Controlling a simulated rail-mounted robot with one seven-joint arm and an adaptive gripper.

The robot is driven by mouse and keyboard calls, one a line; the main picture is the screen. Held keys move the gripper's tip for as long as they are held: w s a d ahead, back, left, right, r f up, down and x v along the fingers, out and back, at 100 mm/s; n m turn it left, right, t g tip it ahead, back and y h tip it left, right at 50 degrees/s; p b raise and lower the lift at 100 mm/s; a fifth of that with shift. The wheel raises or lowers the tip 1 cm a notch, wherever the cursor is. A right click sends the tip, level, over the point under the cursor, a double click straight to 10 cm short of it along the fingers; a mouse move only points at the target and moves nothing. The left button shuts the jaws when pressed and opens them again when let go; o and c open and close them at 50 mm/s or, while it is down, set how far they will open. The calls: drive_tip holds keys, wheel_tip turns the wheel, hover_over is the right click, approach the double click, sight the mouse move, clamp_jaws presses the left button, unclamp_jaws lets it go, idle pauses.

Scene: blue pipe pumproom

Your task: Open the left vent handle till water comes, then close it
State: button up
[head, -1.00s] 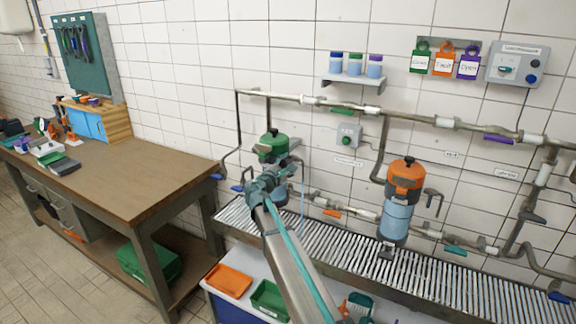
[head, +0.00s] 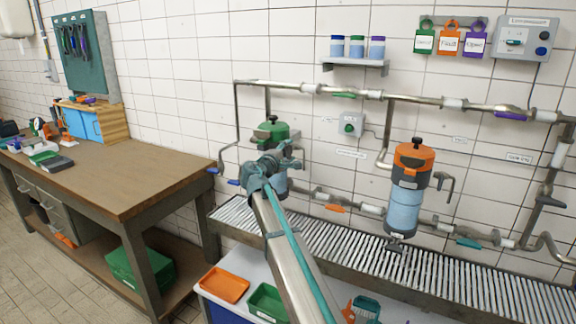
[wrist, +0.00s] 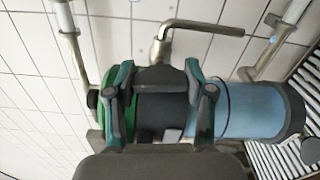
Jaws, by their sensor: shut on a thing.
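The left filter housing (head: 273,132) has a green lid, a dark middle band and a blue bowl, partly hidden behind my arm in the head view. In the wrist view the housing (wrist: 240,110) lies sideways, and a bent metal spout (wrist: 200,27) projects from its band. My gripper (head: 285,158) is at the band, its two fingers (wrist: 160,78) on either side of the spout's base, shut on the vent handle. The handle itself is mostly hidden between the fingers, so its angle cannot be told. No water stream shows at the spout now.
A second housing with an orange lid (head: 413,157) stands to the right, with its own spout. Pipes (head: 425,100) run along the wall above a slatted drain grate (head: 460,275). A workbench (head: 110,180) is at left; orange and green trays (head: 223,284) are below.

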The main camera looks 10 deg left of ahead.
drive_tip(key=shift+f+m+b, duration=0.1)
drive_tip(key=shift+m+b, duration=0.9)
drive_tip(key=shift+b, duration=0.4)
drive_tip(key=o, duration=1.2)
drive_tip(key=shift+s, duration=0.1)
drive_tip(key=v, duration=1.2)
